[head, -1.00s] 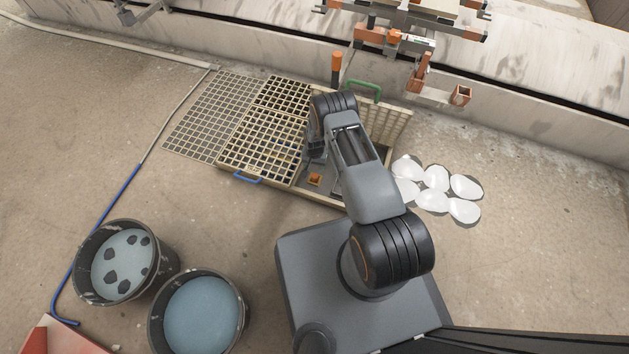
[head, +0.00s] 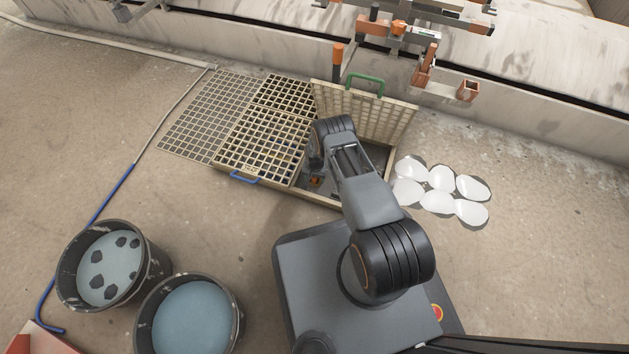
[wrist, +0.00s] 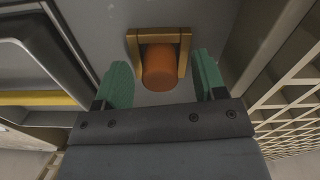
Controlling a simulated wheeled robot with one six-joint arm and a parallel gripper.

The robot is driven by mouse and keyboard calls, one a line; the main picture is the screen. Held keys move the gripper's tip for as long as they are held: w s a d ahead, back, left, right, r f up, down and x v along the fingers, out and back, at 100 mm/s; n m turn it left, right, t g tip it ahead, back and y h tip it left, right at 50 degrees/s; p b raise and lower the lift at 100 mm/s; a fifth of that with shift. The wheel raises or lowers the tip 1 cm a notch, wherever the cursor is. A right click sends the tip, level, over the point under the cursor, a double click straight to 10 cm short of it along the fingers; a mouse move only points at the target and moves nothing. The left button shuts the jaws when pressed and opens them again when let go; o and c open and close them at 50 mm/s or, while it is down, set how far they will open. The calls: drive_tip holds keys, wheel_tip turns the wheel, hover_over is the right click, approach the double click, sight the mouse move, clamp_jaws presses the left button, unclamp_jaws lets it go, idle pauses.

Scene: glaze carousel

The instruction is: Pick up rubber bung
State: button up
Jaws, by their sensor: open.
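The rubber bung (wrist: 160,68) is an orange-brown plug. In the wrist view it sits in a brass-coloured square bracket (wrist: 158,36) on a grey surface. In the head view the bung (head: 315,182) is a small orange spot inside the open pit, partly hidden by my arm. My gripper (wrist: 162,85) is open, with one green finger on each side of the bung. The fingers look apart from it, with nothing held. I cannot tell the exact height gap. In the head view the fingertips are hard to make out against the pit.
A grated pit frame (head: 260,140) lies around the work spot, with a raised grate lid (head: 365,115) with a green handle behind my arm. Two buckets (head: 192,318) stand at lower left. White pieces (head: 440,178) lie on the floor at right. A yellow bar (wrist: 38,98) shows at left.

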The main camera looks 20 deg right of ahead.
drive_tip(key=shift+f, duration=0.2)
drive_tip(key=c, duration=1)
drive_tip(key=shift+r, duration=0.15)
